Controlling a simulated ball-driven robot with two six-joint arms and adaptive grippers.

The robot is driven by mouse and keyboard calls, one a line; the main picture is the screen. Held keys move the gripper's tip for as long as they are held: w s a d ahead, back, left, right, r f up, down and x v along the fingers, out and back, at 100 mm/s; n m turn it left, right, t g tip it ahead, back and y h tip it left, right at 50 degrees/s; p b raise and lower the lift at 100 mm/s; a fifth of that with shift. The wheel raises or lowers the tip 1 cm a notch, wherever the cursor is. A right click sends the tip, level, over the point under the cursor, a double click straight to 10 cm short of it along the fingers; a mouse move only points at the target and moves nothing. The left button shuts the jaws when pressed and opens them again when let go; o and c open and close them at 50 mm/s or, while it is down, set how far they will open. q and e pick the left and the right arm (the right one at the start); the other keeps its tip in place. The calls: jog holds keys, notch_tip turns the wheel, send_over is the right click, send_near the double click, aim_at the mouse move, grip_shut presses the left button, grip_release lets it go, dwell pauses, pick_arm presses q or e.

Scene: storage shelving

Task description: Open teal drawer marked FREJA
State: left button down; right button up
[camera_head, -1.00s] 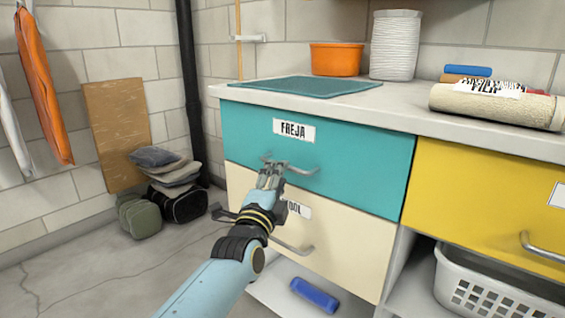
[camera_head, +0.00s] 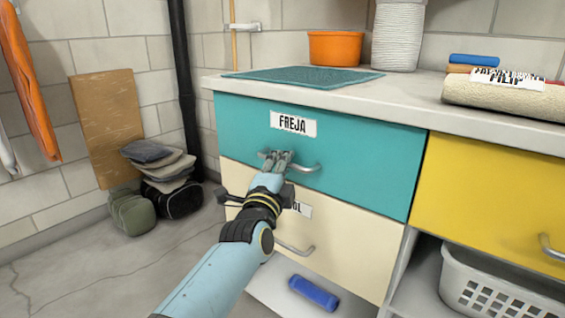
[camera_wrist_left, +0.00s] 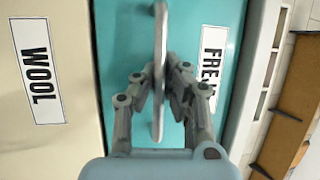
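The teal drawer (camera_head: 355,158) carries a white FREJA label (camera_head: 293,124) and sits under the worktop, its front looking flush with the cabinet. Its grey bar handle (camera_head: 308,168) is below the label. My left gripper (camera_head: 276,157) is at the left part of this handle. In the left wrist view, the handle (camera_wrist_left: 159,35) runs between the fingers of the left gripper (camera_wrist_left: 161,72), which are closed in against it from both sides. The FREJA label (camera_wrist_left: 212,70) is partly hidden behind a finger there. My right gripper is in neither view.
A cream drawer (camera_head: 350,235) marked WOOL is directly below, its label partly hidden by my arm. A yellow drawer (camera_head: 490,190) is to the right, over a white basket (camera_head: 455,275). Stacked cushions (camera_head: 160,165) lie left. Floor before them is clear.

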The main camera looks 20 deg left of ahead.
pick_arm(q)
jog(key=shift+s+f, duration=0.1)
dwell(0.4)
jog(key=s+a+p, duration=0.4)
jog(key=s+p, duration=0.2)
jog(key=s, duration=0.6)
jog(key=s+a+p, duration=0.5)
jog(key=s+p, duration=0.2)
jog(key=s, duration=0.5)
jog(key=shift+s+f, duration=0.15)
jog(key=shift+s, duration=0.25)
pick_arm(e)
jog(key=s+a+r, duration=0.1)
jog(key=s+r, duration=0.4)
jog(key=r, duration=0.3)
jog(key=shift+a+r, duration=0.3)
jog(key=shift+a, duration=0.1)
pick_arm(q)
jog(key=c, duration=1.4)
grip_release()
jog(key=shift+w, duration=0.1)
